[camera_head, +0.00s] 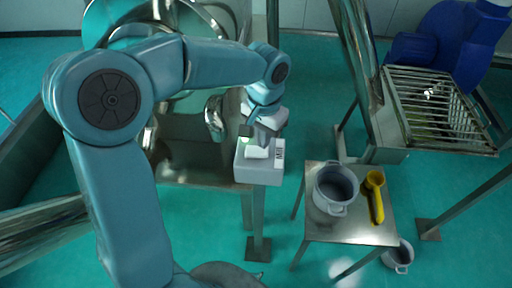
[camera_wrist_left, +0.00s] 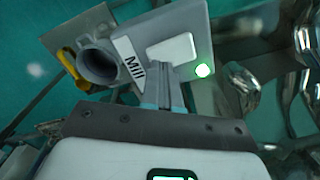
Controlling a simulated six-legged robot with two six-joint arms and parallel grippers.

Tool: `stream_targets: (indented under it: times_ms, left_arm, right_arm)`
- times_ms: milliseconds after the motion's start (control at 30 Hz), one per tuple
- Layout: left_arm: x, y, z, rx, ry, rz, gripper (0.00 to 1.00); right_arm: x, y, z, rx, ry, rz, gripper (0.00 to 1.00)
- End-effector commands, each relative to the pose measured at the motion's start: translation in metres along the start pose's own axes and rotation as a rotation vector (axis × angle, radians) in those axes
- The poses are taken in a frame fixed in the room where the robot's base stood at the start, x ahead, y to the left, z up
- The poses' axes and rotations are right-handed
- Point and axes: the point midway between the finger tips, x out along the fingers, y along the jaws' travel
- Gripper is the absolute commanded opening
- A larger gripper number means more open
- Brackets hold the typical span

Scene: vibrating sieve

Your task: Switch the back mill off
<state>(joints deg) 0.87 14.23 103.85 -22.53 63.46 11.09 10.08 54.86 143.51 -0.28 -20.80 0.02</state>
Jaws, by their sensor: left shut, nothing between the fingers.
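The mill's switch box (camera_head: 258,174) is a grey box on a post in the middle of the head view, with a "Mill" label on it. In the left wrist view the box (camera_wrist_left: 188,22) shows a white rocker (camera_wrist_left: 172,50) and a lit green lamp (camera_wrist_left: 202,71). My left gripper (camera_head: 263,138) is over the box, with its fingers pointing down at the rocker. In the left wrist view its shut, empty fingers (camera_wrist_left: 161,92) end close to the rocker's edge; I cannot tell whether they touch it. My right gripper is not in view.
A small metal table (camera_head: 352,228) to the right holds a grey pot (camera_head: 336,188) and a yellow scoop (camera_head: 375,196). Another pot (camera_head: 398,257) is on the floor. A grated metal hopper (camera_head: 440,108) and blue machine (camera_head: 455,38) stand at the back right. Shiny steel machinery is behind my arm.

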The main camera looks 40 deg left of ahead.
Motion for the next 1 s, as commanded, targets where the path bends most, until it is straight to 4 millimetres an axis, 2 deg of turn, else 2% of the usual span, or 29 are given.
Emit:
stream_targets:
  times_ms: [1000]
  left_arm:
    - [0.014, 0.0, 0.0, 0.0, 0.0, 0.0, 0.0]
  right_arm:
    - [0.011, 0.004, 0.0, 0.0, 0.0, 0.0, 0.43]
